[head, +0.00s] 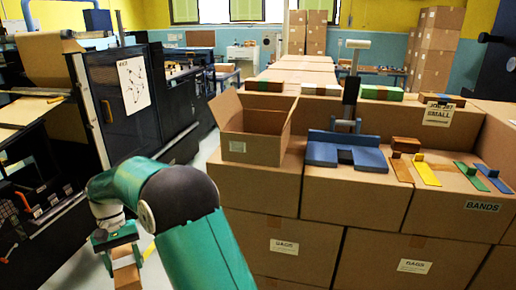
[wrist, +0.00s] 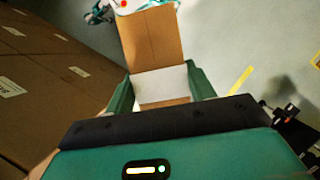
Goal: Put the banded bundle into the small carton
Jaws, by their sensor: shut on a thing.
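My gripper (head: 118,243) is low at the left of the head view, in front of the dark cabinets and well away from the boxes. It is shut on a brown bundle (head: 127,274). In the wrist view the bundle (wrist: 151,48) sits between the two green fingers, with a wide white strip across it. The bundle's lower end is cut off in the head view. The small open carton (head: 244,148) stands with its flaps up on the brown boxes at the middle of the head view. Its floor is hidden.
A blue fixture (head: 345,155) with a grey post stands right of the carton. Coloured bands (head: 464,172) and a wooden block (head: 406,145) lie further right. Several flat stacks (head: 382,92) lie behind, near a SMALL sign (head: 438,113). A dark cabinet (head: 125,95) stands left.

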